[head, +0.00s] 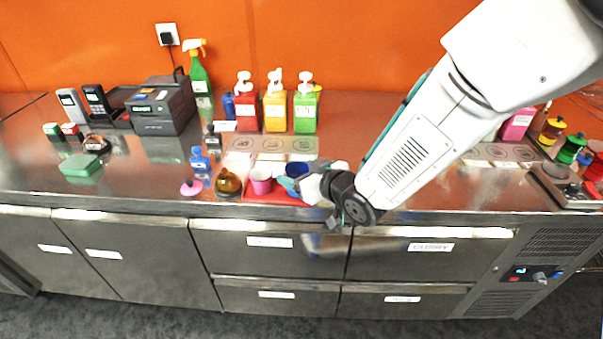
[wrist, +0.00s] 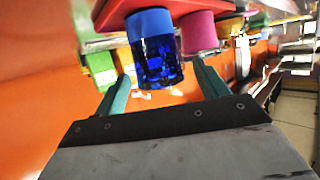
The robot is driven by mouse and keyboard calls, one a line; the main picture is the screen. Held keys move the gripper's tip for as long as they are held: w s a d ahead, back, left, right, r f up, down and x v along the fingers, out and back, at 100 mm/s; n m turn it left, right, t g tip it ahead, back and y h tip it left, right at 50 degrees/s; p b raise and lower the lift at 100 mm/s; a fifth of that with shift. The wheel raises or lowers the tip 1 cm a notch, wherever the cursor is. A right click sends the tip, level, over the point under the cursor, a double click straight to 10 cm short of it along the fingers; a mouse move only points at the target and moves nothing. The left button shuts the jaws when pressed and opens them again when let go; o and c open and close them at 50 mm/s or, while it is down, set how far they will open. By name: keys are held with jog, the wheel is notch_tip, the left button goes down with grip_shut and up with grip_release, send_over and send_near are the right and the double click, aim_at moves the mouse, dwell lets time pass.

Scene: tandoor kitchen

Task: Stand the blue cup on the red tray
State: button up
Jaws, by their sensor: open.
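The blue cup (head: 297,169) stands upright at the right part of the red tray (head: 272,198), beside a pink cup (head: 261,182). In the wrist view the scene is upside down. There the blue cup (wrist: 157,52) has its base against the red tray (wrist: 110,14) and its mouth towards my gripper (wrist: 160,72). The gripper is open, with one green finger on each side of the cup near its mouth; I cannot tell if either finger touches it. In the head view my gripper (head: 298,184) is just in front of the cup and partly hides it and the tray.
A brown rounded jar (head: 229,184) and a pink-lidded item (head: 191,187) stand left of the tray. Red, yellow and green pump bottles (head: 275,108) stand behind. A black machine (head: 162,106) is further left. The counter right of the bottles is partly hidden by my arm.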

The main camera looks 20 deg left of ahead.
jog(key=v, duration=1.2)
jog(key=w+d+r+m+h, duration=0.1)
jog(key=d+r+m+h, duration=0.3)
jog(key=d, duration=0.7)
jog(key=w+d+r+m+h, duration=0.15)
jog(key=d+h, duration=0.35)
jog(key=d, duration=0.6)
jog(key=s+d+r+m+g, duration=0.1)
jog(key=s+d+g, duration=0.1)
jog(key=s+d, duration=0.2)
jog(key=s+d+r+m+g+h, duration=0.1)
jog(key=s+d+r+m+g, duration=0.1)
jog(key=s, duration=0.9)
jog(key=s+d+r+m+g+h, duration=0.1)
jog(key=s+d+r+m+g, duration=0.1)
jog(key=s+d, duration=0.3)
jog(key=shift+s+d+r+g, duration=0.25)
jog(key=shift+s+d+g, duration=0.15)
jog(key=shift+s, duration=0.75)
jog(key=shift+a+m, duration=0.15)
jog(key=shift+m, duration=0.1)
